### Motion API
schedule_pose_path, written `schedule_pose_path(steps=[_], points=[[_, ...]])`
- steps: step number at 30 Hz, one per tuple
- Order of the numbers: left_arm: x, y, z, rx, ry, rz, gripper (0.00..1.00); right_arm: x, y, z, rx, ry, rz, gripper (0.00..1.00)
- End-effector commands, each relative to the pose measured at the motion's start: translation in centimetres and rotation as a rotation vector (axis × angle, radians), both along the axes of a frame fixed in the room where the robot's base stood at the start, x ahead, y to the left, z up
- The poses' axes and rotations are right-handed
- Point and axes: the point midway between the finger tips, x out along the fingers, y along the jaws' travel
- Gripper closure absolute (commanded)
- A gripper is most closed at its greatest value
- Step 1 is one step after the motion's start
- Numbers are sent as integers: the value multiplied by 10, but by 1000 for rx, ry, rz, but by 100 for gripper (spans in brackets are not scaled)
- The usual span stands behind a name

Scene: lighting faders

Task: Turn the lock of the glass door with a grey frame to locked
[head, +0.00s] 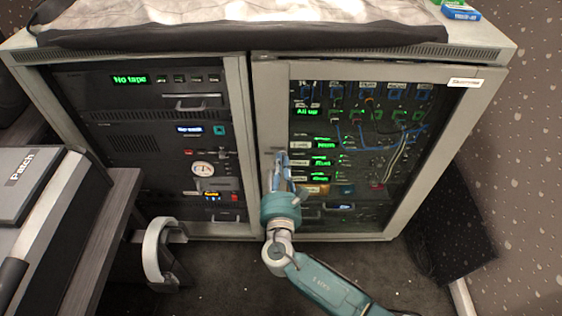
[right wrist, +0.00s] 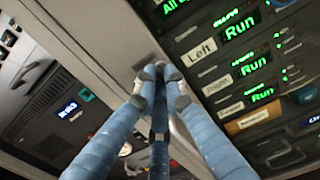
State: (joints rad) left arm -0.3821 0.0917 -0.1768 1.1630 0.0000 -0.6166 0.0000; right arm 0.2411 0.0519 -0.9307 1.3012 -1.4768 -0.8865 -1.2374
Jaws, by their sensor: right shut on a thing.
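The glass door with a grey frame (head: 395,215) is the right-hand door of the rack cabinet and looks closed, or nearly so. Its lock (head: 276,150) is a small grey plate on the left upright of the frame; it also shows in the right wrist view (right wrist: 149,62), just past my fingertips. My right gripper (head: 281,160) is at the lock, fingertips together; in the right wrist view the fingers (right wrist: 160,74) are shut on the lock's small turning part. The fingers hide that part, so its angle cannot be told. My left gripper is not in view.
Lit equipment (head: 318,145) with blue cables stands behind the glass. A left bay (head: 150,130) holds more equipment. A dark-edged cloth (head: 250,35) lies on the cabinet top. A desk (head: 105,220) with a "Patch" case (head: 30,175) is at the left. A speckled wall (head: 520,170) is close on the right.

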Motion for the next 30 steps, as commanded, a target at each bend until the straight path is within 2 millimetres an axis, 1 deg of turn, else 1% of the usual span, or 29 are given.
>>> schedule_pose_path(steps=[13,14,15,16,17,26,29,30], points=[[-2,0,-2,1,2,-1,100,0,0,-2,-10,3,1,100],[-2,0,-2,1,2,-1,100,0,0,-2,-10,3,1,88],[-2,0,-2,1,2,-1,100,0,0,-2,-9,3,1,80],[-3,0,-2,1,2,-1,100,0,0,-1,-9,3,1,74],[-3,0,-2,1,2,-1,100,0,0,-1,-9,2,1,71],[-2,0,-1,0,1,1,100,-1,0,-1,-9,1,0,71],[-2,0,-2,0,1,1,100,-8,0,-1,-8,2,1,71],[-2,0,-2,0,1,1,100,-13,0,-2,-8,3,1,71]])
